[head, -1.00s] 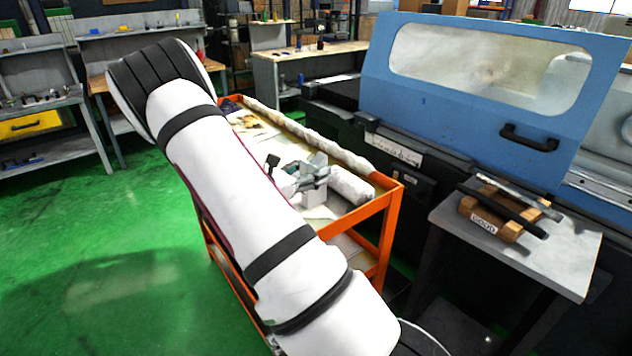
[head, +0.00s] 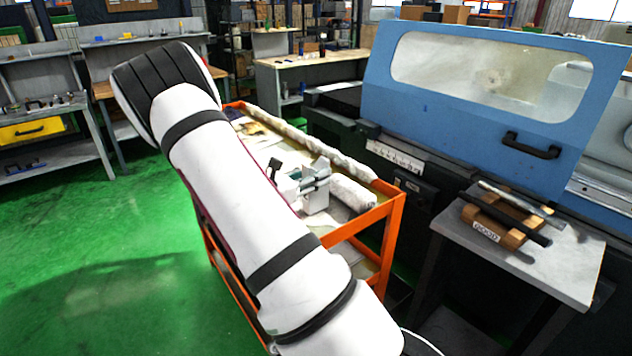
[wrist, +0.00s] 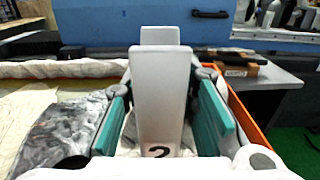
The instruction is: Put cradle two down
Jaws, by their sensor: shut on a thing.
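Cradle two (wrist: 160,95) is a pale grey-white block with a black "2" near its lower edge in the wrist view. It stands between the teal finger pads of my gripper (wrist: 162,118), which is shut on it. In the head view my gripper (head: 300,182) is over the top of the orange cart (head: 392,215), with the white cradle (head: 317,200) at its fingers. My arm hides part of the cart top. I cannot tell whether the cradle's underside touches the cart.
A rolled white cloth (head: 352,191) lies close to the cradle, near the cart's orange rim. A grey side table (head: 575,265) holds a wooden rack (head: 492,228) labelled "GOOD" with dark bars. The blue grinder cover (head: 470,125) stands behind. Green floor is clear at left.

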